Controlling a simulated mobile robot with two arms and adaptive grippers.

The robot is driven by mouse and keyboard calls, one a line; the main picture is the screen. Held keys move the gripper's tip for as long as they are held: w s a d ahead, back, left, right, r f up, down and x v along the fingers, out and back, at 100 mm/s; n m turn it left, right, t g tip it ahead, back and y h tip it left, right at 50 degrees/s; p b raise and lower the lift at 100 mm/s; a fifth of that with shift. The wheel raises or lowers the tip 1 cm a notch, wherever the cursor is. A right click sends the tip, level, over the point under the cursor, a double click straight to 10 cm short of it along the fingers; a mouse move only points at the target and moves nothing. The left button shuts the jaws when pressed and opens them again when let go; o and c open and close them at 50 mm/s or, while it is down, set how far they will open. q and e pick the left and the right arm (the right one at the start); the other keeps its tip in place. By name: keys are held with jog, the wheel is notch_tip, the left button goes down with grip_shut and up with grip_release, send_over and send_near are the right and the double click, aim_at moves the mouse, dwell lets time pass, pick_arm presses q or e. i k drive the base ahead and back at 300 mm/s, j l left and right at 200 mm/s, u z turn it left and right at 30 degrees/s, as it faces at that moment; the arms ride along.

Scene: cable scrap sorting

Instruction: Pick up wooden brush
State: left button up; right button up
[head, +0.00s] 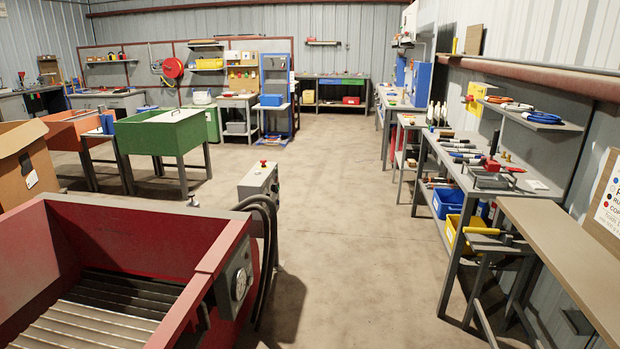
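I cannot pick out a wooden brush for certain. Several small hand tools, some with dark or brown handles, lie on the long grey workbench (455,176) at the right, too small to tell apart. Neither of my grippers is in view.
A red machine with a slatted bed (120,235) fills the near left. A green bin on legs (160,135), an orange bin (72,128) and a cardboard box (20,165) stand behind it. A tan-topped table (560,250) is at the near right. The middle floor (340,210) is clear.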

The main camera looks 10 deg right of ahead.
aim_at(448, 134)
jog(key=i+l+z, duration=0.25)
jog(key=i+z, duration=0.2)
jog(key=i, duration=0.3)
jog(key=i+z, duration=0.4)
jog(key=i, duration=0.4)
jog(key=i+l+z, duration=0.3)
jog(key=i, duration=0.6)
jog(key=i+j+z, duration=0.1)
jog(key=i+z, duration=0.2)
jog(key=i, duration=0.6)
jog(key=i+l+u, duration=0.3)
jog(key=i, duration=0.3)
jog(key=l+u, duration=0.1)
jog(key=u, duration=5.15)
jog(key=j+z, duration=0.15)
jog(key=z, duration=1.6)
